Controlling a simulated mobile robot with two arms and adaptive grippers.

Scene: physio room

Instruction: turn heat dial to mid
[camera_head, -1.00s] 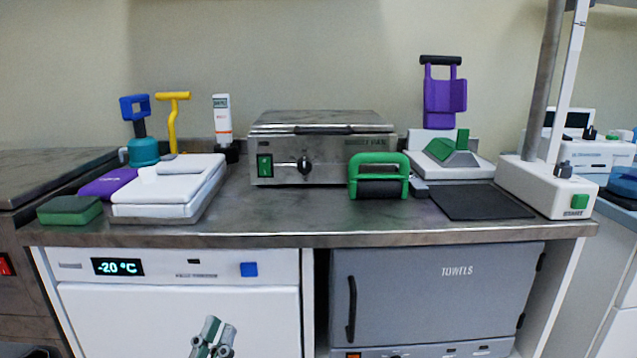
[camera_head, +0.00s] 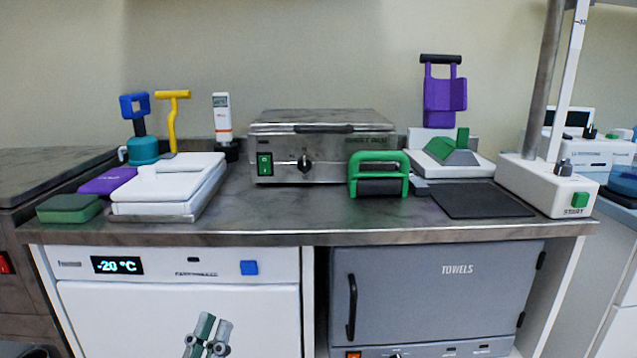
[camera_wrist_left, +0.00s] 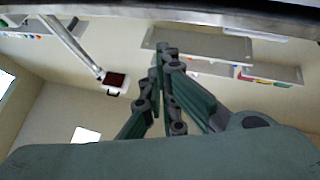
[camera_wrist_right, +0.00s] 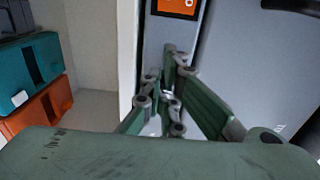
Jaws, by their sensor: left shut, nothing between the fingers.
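A steel heating unit (camera_head: 345,160) stands at the back middle of the worktop. Its front has a round black dial (camera_head: 304,164) with a light pointer mark that looks roughly upright; the exact setting is too small to read. A green switch (camera_head: 265,164) is left of the dial. My left gripper (camera_head: 207,322) is shut and empty, low in front of the white freezer front, well below and left of the dial. It also shows in the left wrist view (camera_wrist_left: 162,55). My right gripper (camera_wrist_right: 168,60) looks shut and empty in the right wrist view; the head view does not show it.
A green-handled roller (camera_head: 380,175) stands right of the dial, close to the unit. The worktop before the dial is clear.

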